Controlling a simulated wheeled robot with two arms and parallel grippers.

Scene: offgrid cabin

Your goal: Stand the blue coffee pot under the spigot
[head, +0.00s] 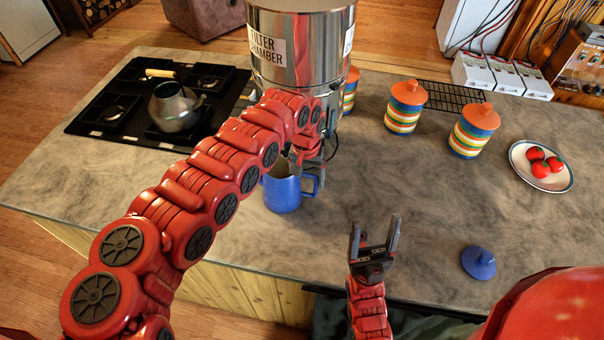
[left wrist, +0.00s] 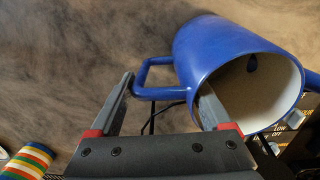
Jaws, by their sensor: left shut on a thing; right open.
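The blue coffee pot (head: 282,194) stands upright, open at the top, near the front of the grey counter, its handle to the right. My left gripper (head: 299,168) is shut on the pot at its handle side. In the left wrist view, one finger lies at the pot's (left wrist: 205,50) mouth and the other beyond the handle (left wrist: 142,76). The steel filter chamber (head: 302,45) stands behind the pot. Its spigot is hidden behind my left arm. My right gripper (head: 376,240) is open and empty above the front of the counter.
A blue lid (head: 478,263) lies at the front right. Striped canisters (head: 406,107) with orange lids stand behind, with a plate (head: 522,166) of red fruit at right. A kettle (head: 176,108) sits on the black stove (head: 84,125) at left. The middle right counter is clear.

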